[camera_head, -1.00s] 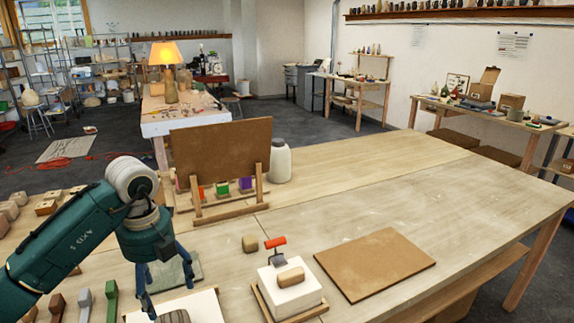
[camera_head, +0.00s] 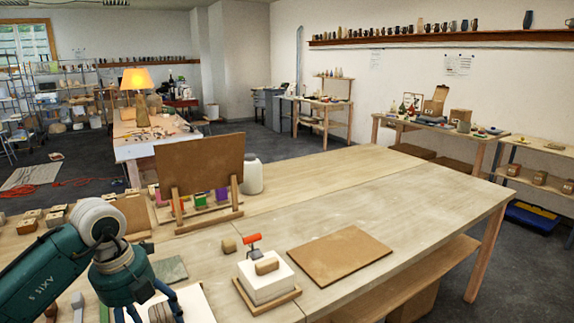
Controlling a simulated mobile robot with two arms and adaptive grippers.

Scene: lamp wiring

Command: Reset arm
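My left arm comes in from the lower left. Its teal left gripper (camera_head: 149,309) points down at the bottom edge, beside a white board (camera_head: 196,306). Its fingers stand apart, and their tips are cut off by the frame. A dark rounded object (camera_head: 160,313) shows near the fingers; I cannot see it held. My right gripper is out of view. A lit lamp (camera_head: 137,82) with an orange shade stands on the far white-sided table (camera_head: 135,150).
The long wooden table (camera_head: 420,195) is mostly clear at right.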

